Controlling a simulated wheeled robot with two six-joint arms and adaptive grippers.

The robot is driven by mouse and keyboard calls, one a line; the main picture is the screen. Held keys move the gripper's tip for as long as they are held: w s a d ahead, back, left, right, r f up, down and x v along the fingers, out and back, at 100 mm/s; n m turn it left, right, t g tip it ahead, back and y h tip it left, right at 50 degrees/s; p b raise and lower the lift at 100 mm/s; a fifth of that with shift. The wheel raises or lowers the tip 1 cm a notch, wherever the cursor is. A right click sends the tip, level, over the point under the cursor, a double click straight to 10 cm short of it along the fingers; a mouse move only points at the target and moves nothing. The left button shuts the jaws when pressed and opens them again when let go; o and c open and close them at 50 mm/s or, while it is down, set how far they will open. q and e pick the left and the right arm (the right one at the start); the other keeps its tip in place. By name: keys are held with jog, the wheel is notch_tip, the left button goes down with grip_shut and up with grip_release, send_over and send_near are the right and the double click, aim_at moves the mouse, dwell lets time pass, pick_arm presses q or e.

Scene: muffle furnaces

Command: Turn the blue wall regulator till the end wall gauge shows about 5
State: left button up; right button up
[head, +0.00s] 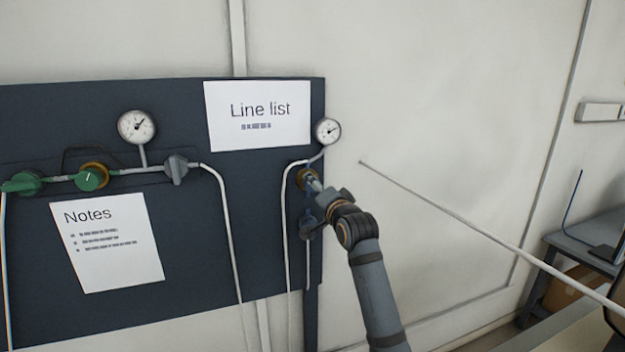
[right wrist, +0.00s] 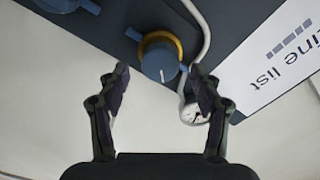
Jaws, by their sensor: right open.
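The blue wall regulator (right wrist: 160,62) is a round blue knob with a white mark and an orange-yellow collar behind it. In the head view my gripper largely hides it. The end wall gauge (head: 327,131) is a small round white dial above it, at the panel's right edge. Its needle points to the upper right, but the numbers are too small to read. The gauge also shows in the right wrist view (right wrist: 192,113), partly behind a finger. My right gripper (right wrist: 160,75) is open, with a finger on either side of the knob; gaps show beside it. My left gripper is not in view.
The dark panel (head: 190,240) carries a second gauge (head: 137,127), a green knob (head: 91,178), a grey valve (head: 176,169) and white pipes. A Line list sheet (head: 258,118) hangs left of the end gauge. A thin pale rod (head: 470,223) crosses the right side.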

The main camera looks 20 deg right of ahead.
jog(key=w+p, duration=0.1)
jog(key=w, duration=0.2)
jog(key=shift+w+r, duration=0.15)
jog(key=shift+w, duration=0.15)
jog(key=shift+a, duration=0.1)
jog(key=shift+c, duration=0.4)
jog(key=c, duration=1.1)
jog(key=shift+m+p, duration=0.4)
jog(key=shift+m, duration=1.1)
